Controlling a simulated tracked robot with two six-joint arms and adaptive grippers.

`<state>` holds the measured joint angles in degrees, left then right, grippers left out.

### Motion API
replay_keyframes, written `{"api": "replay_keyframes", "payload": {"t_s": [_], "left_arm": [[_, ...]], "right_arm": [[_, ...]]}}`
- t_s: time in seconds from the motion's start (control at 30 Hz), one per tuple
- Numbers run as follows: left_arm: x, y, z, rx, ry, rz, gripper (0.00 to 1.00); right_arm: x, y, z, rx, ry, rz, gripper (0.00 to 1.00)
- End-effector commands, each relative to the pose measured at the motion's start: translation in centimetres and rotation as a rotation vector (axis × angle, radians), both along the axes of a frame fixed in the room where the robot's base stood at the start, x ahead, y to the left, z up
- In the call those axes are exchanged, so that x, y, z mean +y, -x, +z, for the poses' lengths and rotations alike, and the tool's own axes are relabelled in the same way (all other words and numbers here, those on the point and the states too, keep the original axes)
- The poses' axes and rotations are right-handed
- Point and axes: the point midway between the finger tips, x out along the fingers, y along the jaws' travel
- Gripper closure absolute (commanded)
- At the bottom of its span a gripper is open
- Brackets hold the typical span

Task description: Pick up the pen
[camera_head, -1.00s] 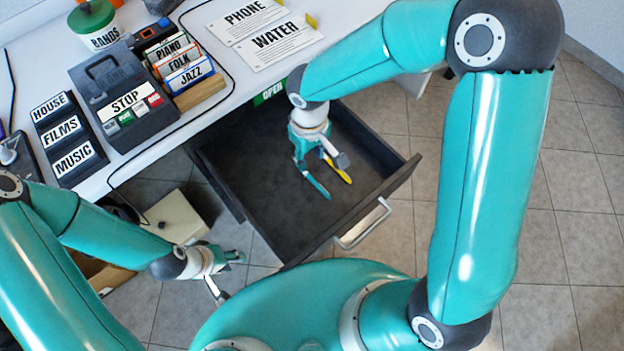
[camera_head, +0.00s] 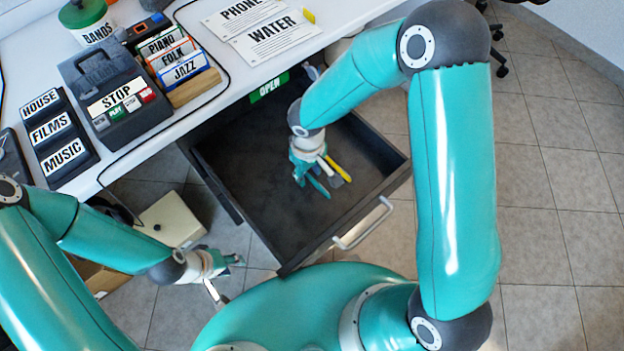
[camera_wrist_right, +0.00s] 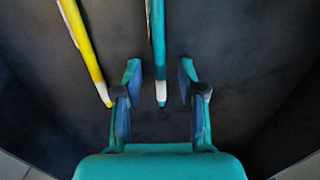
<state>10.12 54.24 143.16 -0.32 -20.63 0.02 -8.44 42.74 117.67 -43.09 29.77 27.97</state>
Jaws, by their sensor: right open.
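A teal pen with a white tip (camera_wrist_right: 158,40) lies on the floor of the open drawer (camera_head: 262,205). In the right wrist view its tip end lies between the two fingers of my right gripper (camera_wrist_right: 158,82), with gaps on both sides. In the head view my right gripper (camera_head: 317,178) points down inside the drawer and partly hides the pen. A yellow pen (camera_head: 341,169) lies just to its right; it also shows left of the fingers in the wrist view (camera_wrist_right: 86,48). My left gripper (camera_head: 227,275) is open and empty, outside the drawer's left side.
The drawer walls surround my right gripper, and the handle (camera_head: 363,224) is at the front. On the desk stand a STOP device (camera_head: 110,95), a JAZZ card holder (camera_head: 186,72) and a HOUSE/FILMS/MUSIC panel (camera_head: 58,135). A beige box (camera_head: 170,218) is below the desk.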

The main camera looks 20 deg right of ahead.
Motion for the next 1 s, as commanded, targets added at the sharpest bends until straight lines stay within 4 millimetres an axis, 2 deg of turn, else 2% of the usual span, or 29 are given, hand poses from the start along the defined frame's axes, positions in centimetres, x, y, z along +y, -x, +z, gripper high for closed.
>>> {"api": "replay_keyframes", "payload": {"t_s": [0.57,0.8,1.0], "left_arm": [[0.0,0.0,-0.47,0.0,0.0,0.0,0.61],[0.01,0.0,-0.36,0.0,0.0,0.0,0.61],[0.0,0.0,-0.37,0.0,0.0,0.0,0.61]], "right_arm": [[0.02,-0.02,-0.21,-0.001,0.0,-0.001,0.6],[0.0,0.01,-0.15,0.0,0.0,-0.001,0.98],[-0.02,0.03,-0.16,0.001,0.0,-0.001,1.0]]}}
